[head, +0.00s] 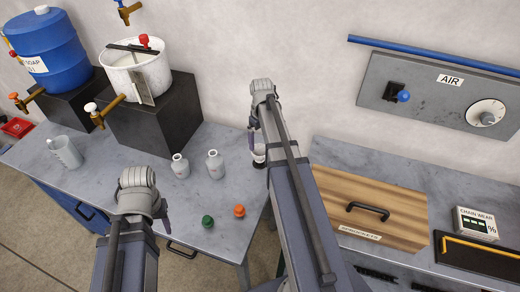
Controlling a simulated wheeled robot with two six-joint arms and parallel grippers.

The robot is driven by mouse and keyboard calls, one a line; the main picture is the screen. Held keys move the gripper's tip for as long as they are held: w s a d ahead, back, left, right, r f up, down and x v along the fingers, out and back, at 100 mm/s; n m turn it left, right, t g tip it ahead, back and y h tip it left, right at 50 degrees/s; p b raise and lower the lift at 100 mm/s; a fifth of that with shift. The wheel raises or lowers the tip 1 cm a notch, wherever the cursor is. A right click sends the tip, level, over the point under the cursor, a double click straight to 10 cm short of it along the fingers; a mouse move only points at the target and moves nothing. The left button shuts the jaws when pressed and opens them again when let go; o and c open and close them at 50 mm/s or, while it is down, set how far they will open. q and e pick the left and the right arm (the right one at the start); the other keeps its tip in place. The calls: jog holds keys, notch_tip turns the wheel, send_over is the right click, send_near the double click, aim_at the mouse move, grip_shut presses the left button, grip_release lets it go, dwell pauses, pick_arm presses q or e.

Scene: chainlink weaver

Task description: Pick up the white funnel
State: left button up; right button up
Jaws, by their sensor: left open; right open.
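I cannot clearly make out a white funnel. A small white object with a dark lower part (259,153) stands at the bench's right end, partly hidden by my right arm; I cannot tell if it is the funnel. My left gripper (164,217) is open, in front of the bench's near edge in the picture, seen mostly from behind. My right gripper (252,138) is open and appears just above the small white object; its fingertips are hard to make out. Neither gripper visibly holds anything.
Two small pale bottles (180,166) (215,164), a green cap (208,221), an orange cap (239,210) and a clear jug (65,153) stand on the grey bench (115,178). A white bucket (137,72) and blue drum (48,50) sit on black stands behind. A wooden drawer board (330,195) lies right.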

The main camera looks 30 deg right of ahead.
aim_at(260, 153)
jog(key=shift+s+a+f+b, duration=0.1)
jog(key=shift+f+b, duration=0.1)
jog(key=shift+b, duration=0.1)
notch_tip(260, 153, down, 2)
jog(key=shift+f+b, duration=0.1)
jog(key=shift+b, duration=1)
jog(key=f+b, duration=0.5)
jog(key=shift+w+a+f, duration=0.1)
jog(key=shift+w+a, duration=0.1)
jog(key=shift+w, duration=0.05)
jog(key=c, duration=1.1)
jog(key=shift+c, duration=0.2)
jog(key=shift+r, duration=0.25)
notch_tip(260, 153, up, 10)
jog(key=p, duration=1)
jog(key=shift+f, duration=0.15)
